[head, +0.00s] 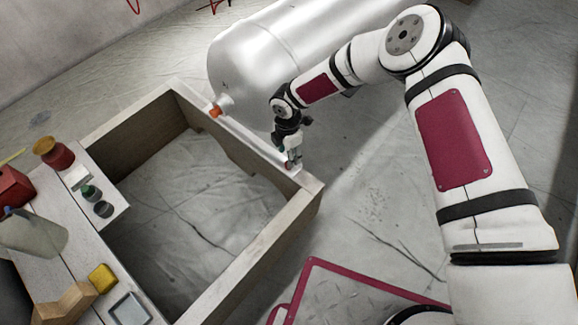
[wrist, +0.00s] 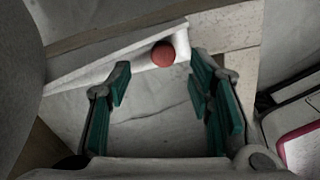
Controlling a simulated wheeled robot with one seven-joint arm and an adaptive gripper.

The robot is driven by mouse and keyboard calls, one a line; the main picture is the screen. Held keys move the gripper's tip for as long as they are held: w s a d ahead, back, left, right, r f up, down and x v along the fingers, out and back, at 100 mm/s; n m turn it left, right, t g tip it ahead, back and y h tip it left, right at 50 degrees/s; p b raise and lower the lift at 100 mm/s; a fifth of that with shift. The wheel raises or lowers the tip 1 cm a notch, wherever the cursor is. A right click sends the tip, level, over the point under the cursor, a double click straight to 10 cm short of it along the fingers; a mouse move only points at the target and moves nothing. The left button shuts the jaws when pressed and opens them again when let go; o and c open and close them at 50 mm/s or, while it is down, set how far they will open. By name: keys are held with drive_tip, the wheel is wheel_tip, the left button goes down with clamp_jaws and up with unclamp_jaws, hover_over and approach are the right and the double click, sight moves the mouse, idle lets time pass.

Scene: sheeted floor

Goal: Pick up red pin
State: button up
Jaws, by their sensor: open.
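The red pin shows in the wrist view as a round red end (wrist: 163,54). It sits on a white ledge (wrist: 100,68), just beyond the fingertips and between them in width, slightly nearer the right finger. My gripper (wrist: 158,82) is open and empty, with green-padded fingers spread apart. In the head view my gripper (head: 292,160) points down over the white ledge at the right side of the wooden frame. A small reddish spot shows by its fingertips there, mostly hidden by the fingers. I cannot tell the pin's full length.
A wooden frame (head: 262,248) surrounds open sheeted floor. A board at left holds a red-brown jar (head: 54,154), a yellow block (head: 102,278) and other items. A magenta-edged plate (head: 340,295) lies at front.

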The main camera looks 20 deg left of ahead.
drive_tip(key=f+b, duration=0.1)
drive_tip(key=f, duration=0.1)
drive_tip(key=f+b, duration=0.1)
drive_tip(key=f, duration=0.2)
drive_tip(key=shift+s+d+f, duration=0.1)
drive_tip(key=shift+s+f, duration=0.05)
drive_tip(key=shift+s, duration=0.05)
clamp_jaws()
